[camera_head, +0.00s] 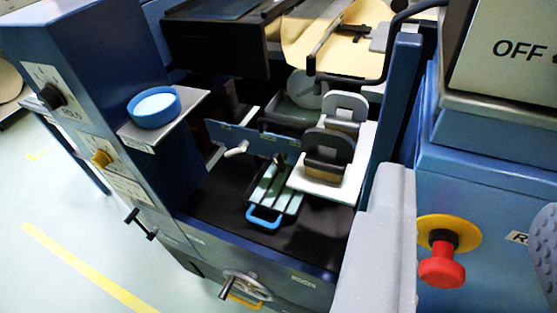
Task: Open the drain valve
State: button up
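No label that I can read names a drain valve, so I cannot tell which control it is. A black T-shaped handle (140,223) sticks out low on the blue cabinet at the left. A small white lever (237,149) sits on a blue bar near the middle. A handwheel (245,287) with a crank grip is on the machine's front, with a yellow part partly hidden below it. My gripper (471,190) seems open and empty: a light grey finger stands right of centre, and a dotted grey pad is cut off by the right edge. It touches none of these controls.
A red knob (442,267) on a yellow disc projects from the blue cabinet at right, below an OFF panel (505,55). A blue-rimmed dish (154,106) rests on a shelf. A tray with a blue handle (264,218) lies inside the machine. Floor at left is clear.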

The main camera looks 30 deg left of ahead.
jog(key=w+a+f+n+y+p, duration=0.1)
jog(key=w+a+n+y+p, duration=0.35)
jog(key=w+a, duration=0.85)
jog(key=m+g+h+p, duration=0.25)
jog(key=h+p, duration=0.45)
jog(key=p, duration=0.6)
send_over(277, 163)
jog(key=s+a, duration=0.2)
jog(key=s, duration=1.1)
notch_tip(277, 163, down, 34)
jog(key=shift+t, duration=0.25)
jog(key=b+x, duration=0.1)
jog(key=x, duration=0.6)
jog(key=b+x, duration=0.1)
jog(key=x, duration=0.5)
jog(key=shift+w+a+f, duration=0.15)
jog(key=shift+w, duration=0.2)
jog(key=shift+c, duration=0.2)
